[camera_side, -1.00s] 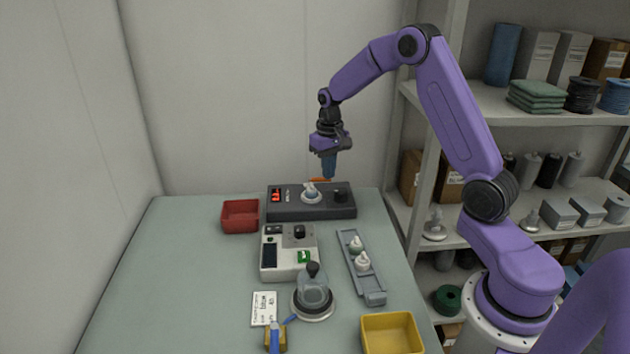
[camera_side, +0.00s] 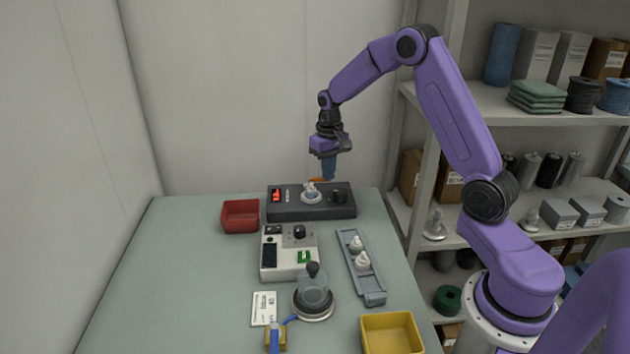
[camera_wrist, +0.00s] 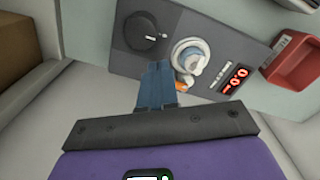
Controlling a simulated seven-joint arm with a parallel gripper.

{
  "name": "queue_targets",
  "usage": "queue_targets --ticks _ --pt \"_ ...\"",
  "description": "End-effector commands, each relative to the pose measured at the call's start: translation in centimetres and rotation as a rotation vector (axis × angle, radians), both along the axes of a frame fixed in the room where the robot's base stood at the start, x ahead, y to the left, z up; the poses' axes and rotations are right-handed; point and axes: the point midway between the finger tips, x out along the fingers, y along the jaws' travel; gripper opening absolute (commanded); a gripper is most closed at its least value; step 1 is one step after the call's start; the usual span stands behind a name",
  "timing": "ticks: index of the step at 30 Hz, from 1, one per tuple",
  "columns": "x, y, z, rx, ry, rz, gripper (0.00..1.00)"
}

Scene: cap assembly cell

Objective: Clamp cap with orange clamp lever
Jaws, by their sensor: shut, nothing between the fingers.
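The dark clamp station (camera_side: 285,211) with a red digital display stands at the back of the table. A whitish cap (camera_side: 311,190) sits upright in its round pale seat, and it also shows in the wrist view (camera_wrist: 190,60). The orange clamp lever (camera_side: 316,180) shows only as a small orange bit behind the cap, beside my fingers; a small orange piece shows in the wrist view (camera_wrist: 181,86). My gripper (camera_side: 328,176) points down with its blue fingers shut and empty, just above and behind the station. The fingers partly hide the lever in the wrist view.
A red bin (camera_side: 240,216) stands left of the station. A black knob (camera_side: 339,194) is on the station's right. In front are a white device (camera_side: 276,262), a grey tray (camera_side: 374,291) with two white parts, a domed pot (camera_side: 314,292) and a yellow bin (camera_side: 391,334).

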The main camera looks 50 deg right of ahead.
Motion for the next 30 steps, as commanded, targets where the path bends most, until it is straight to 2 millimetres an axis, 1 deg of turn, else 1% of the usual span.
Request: queue_targets --ticks 30 --pt "0.0 0.0 -3.5 0.0 0.001 0.0 0.0"
